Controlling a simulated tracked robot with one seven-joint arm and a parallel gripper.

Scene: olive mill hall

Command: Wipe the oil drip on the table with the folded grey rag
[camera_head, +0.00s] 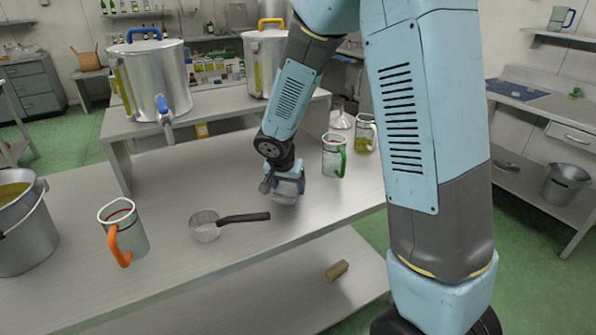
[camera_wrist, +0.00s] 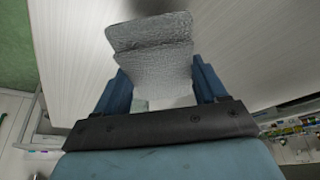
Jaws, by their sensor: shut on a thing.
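My gripper (camera_head: 284,183) points down at the table (camera_head: 180,185) and is shut on the folded grey rag (camera_head: 290,193). In the wrist view the rag (camera_wrist: 150,62) is a textured grey pad between the two blue fingers and sticks out past their tips. The rag is low over the table or touching it; I cannot tell which. A dark blurred patch shows on the tabletop just beyond the rag at the top of the wrist view; I cannot tell whether it is oil or shadow. No clear oil drip shows in the head view.
A small pan (camera_head: 206,228) with a dark handle lies left of my gripper. An orange-handled mug (camera_head: 122,228) stands further left. A green-handled mug (camera_head: 332,158) and a jug (camera_head: 363,134) stand close on the right. Steel tanks (camera_head: 155,75) stand behind. The table's front edge is near.

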